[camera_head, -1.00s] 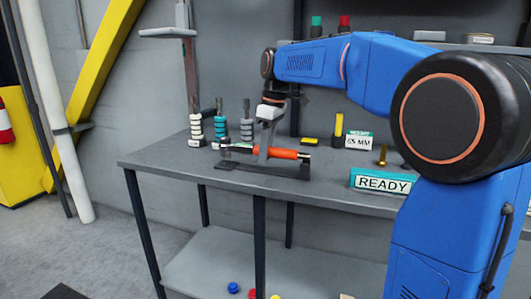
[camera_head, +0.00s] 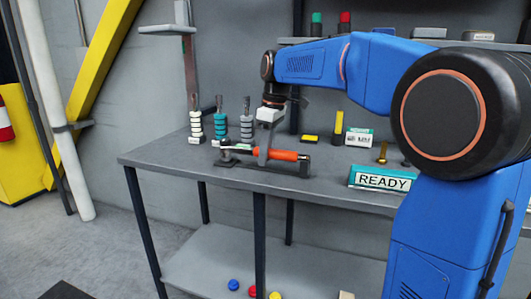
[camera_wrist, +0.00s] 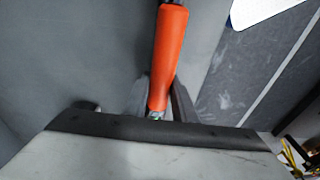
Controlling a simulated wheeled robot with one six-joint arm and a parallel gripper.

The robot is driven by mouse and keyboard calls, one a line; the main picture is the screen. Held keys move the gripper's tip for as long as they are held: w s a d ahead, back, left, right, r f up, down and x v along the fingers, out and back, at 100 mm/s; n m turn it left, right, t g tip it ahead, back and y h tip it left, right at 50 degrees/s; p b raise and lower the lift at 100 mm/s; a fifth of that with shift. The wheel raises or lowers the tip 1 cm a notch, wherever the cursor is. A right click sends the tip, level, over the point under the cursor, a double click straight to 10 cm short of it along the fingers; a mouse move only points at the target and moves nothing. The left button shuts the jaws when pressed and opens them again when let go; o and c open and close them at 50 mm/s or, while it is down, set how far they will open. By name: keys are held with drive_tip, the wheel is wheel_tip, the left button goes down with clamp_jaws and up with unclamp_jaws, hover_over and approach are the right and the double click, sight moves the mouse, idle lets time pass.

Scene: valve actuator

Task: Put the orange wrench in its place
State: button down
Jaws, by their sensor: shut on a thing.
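The orange wrench (camera_head: 284,155) lies level across a low dark cradle (camera_head: 232,166) near the front left of the grey table. Its orange handle points right and its metal head left. My gripper (camera_head: 263,157) comes down from above and is shut on it near the middle. The wrench is at the cradle's top; I cannot tell whether it touches the end supports. In the wrist view the orange handle (camera_wrist: 168,58) runs between the two grey fingers (camera_wrist: 158,100). The wrench head is hidden there by my gripper body.
Several stacked-ring posts (camera_head: 220,125) stand behind the cradle to the left. A READY sign (camera_head: 380,179), a brass piece (camera_head: 382,153), a yellow block (camera_head: 311,139) and a labelled box (camera_head: 359,137) are to the right. The table's front left is clear.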

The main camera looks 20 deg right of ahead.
drive_tip(key=shift+f, duration=0.35)
drive_tip(key=c, duration=1.4)
unclamp_jaws()
drive_tip(key=shift+f, duration=0.1)
drive_tip(key=r, duration=0.5)
drive_tip(key=d+r, duration=0.1)
drive_tip(key=r, duration=0.5)
drive_tip(key=s+d+r, duration=0.1)
drive_tip(key=r, duration=0.5)
drive_tip(key=shift+d+r, duration=0.15)
drive_tip(key=shift+d, duration=0.1)
drive_tip(key=s+d+f+m+t, duration=0.1)
drive_tip(key=s+f+m, duration=0.2)
drive_tip(key=s+f, duration=0.7)
drive_tip(key=s+d+f+m+t+h, duration=0.1)
drive_tip(key=s+f+m, duration=0.3)
drive_tip(key=s+f, duration=0.7)
drive_tip(key=s+d+f+m+t, duration=0.2)
drive_tip(key=s+f+m, duration=0.1)
drive_tip(key=s+f, duration=0.8)
drive_tip(key=shift+s+d+f+m+h, duration=0.1)
drive_tip(key=shift+f+m+h, duration=0.1)
drive_tip(key=shift+f, duration=0.25)
drive_tip(key=shift+s+d+f+m+h, duration=0.1)
drive_tip(key=shift+f+m+h, duration=0.1)
drive_tip(key=shift+f, duration=0.25)
